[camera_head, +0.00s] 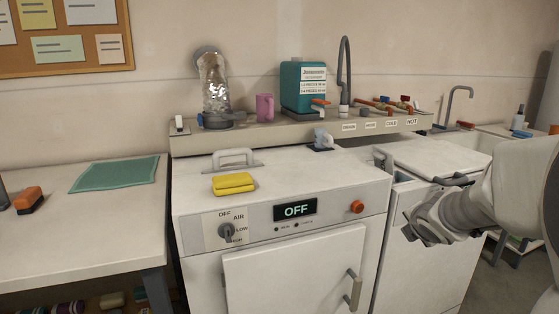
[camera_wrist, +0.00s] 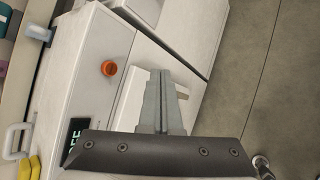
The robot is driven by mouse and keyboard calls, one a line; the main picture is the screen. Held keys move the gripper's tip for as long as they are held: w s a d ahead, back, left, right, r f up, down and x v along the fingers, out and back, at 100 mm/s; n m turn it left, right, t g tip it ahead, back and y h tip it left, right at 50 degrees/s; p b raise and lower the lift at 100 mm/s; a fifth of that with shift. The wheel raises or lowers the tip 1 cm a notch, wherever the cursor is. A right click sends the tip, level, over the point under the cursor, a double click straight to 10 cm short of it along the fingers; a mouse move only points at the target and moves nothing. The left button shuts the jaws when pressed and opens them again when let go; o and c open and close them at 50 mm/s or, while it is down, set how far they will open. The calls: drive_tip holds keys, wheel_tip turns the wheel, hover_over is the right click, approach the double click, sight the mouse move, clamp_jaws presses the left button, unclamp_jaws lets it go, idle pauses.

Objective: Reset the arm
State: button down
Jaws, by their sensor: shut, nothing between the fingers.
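My gripper (camera_head: 417,234) is at the right in the head view, in front of the right-hand white cabinet and to the right of the furnace unit's front. In the wrist view, its grey fingers (camera_wrist: 162,98) are together with nothing between them. The white furnace unit (camera_head: 200,200) stands in the middle of the head view. That knob also shows in the wrist view (camera_wrist: 109,68). The unit's front door (camera_head: 290,275) has a grey handle (camera_head: 353,290) and looks shut.
A table (camera_head: 80,225) stands left. Open floor (camera_wrist: 275,85) shows at right.

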drive_tip(key=s+a+r+m+g+y, duration=0.1)
drive_tip(key=s+a+m, duration=0.55)
drive_tip(key=s, duration=0.25)
drive_tip(key=s+a+m+g+y, duration=0.1)
drive_tip(key=s+a+m+g, duration=0.1)
drive_tip(key=s+a+m, duration=0.5)
drive_tip(key=s+a+r+m+g+y, duration=0.1)
drive_tip(key=s+a+m, duration=0.2)
drive_tip(key=s+m, duration=0.75)
wheel_tip(320, 180, up, 20)
drive_tip(key=s+n+p, duration=0.1)
drive_tip(key=p, duration=1.9)
drive_tip(key=shift+f+n, duration=0.2)
drive_tip(key=shift+n, duration=0.1)
